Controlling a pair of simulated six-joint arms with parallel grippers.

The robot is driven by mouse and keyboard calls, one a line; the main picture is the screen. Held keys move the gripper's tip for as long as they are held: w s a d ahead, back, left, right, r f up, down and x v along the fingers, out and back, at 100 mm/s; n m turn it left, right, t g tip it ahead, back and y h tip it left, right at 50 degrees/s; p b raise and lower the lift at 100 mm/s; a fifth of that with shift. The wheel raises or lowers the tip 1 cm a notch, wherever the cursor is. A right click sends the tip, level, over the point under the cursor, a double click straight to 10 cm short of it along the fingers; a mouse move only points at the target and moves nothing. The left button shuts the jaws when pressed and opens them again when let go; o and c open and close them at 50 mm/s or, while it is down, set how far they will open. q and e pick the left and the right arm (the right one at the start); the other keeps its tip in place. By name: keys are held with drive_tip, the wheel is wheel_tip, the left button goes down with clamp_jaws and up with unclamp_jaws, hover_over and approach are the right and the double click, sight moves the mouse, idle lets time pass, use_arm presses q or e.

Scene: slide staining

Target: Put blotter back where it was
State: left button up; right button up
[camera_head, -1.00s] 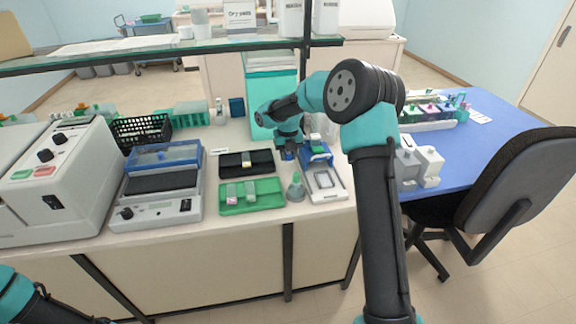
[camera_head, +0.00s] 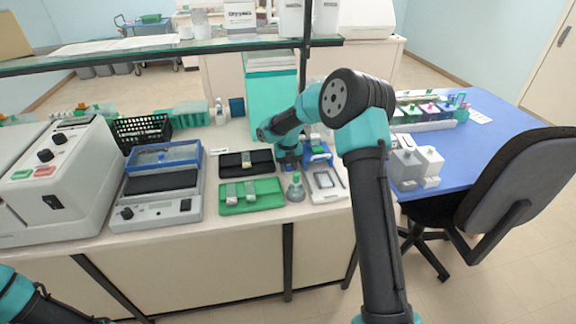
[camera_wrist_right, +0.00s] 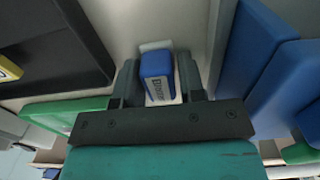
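The blotter (camera_wrist_right: 158,72), a small blue block with white lettering and a white pad beneath it, sits between the two fingers of my right gripper (camera_wrist_right: 158,85) in the right wrist view. The fingers appear closed against its sides. In the head view my right gripper (camera_head: 289,164) is low over the bench, right of the black slide folder (camera_head: 232,168) and left of the blue holder (camera_head: 319,156). The blotter is mostly hidden by the gripper there. Only part of my left arm shows at the lower left; its fingers are out of view.
A green slide tray (camera_head: 262,197) lies in front of the folder. A glass shelf (camera_head: 170,53) crosses above the bench.

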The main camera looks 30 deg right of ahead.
drive_tip(key=o, duration=0.3)
drive_tip(key=shift+r, duration=0.1)
wheel_tip(320, 180, up, 12)
drive_tip(key=shift+r, duration=0.1)
idle(0.6)
